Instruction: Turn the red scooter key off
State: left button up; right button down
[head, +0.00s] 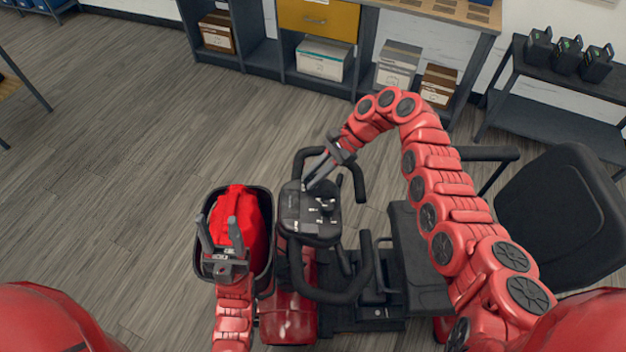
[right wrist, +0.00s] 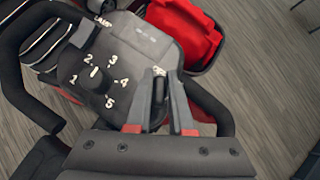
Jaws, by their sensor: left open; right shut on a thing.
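The red scooter (head: 288,320) stands in the lower middle of the head view. Its dark console (head: 297,228) carries a speed dial with white numbers (right wrist: 95,78), also clear in the right wrist view. My right gripper (head: 308,186) reaches down to the console's far edge. In the right wrist view its fingertips (right wrist: 163,80) close around a small metallic key (right wrist: 158,71) at the console's edge. The fingers hide most of the key, so its turn position cannot be told. My left gripper (head: 220,228) is open and empty, above the scooter's front basket.
The black basket (head: 263,262) holds a red bag (head: 240,205). Black handlebars (head: 318,150) loop around the console. A black seat (head: 555,215) is at the right. Shelves with boxes (head: 322,58) and a rack with black batteries (head: 567,54) line the back. Floor at left is clear.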

dwell(0.3)
jog(key=c, duration=0.8)
grip_release()
jog(key=b+v, duration=0.4)
jog(key=v, duration=0.8)
jog(key=shift+w, duration=0.15)
jog(key=shift+r, duration=0.1)
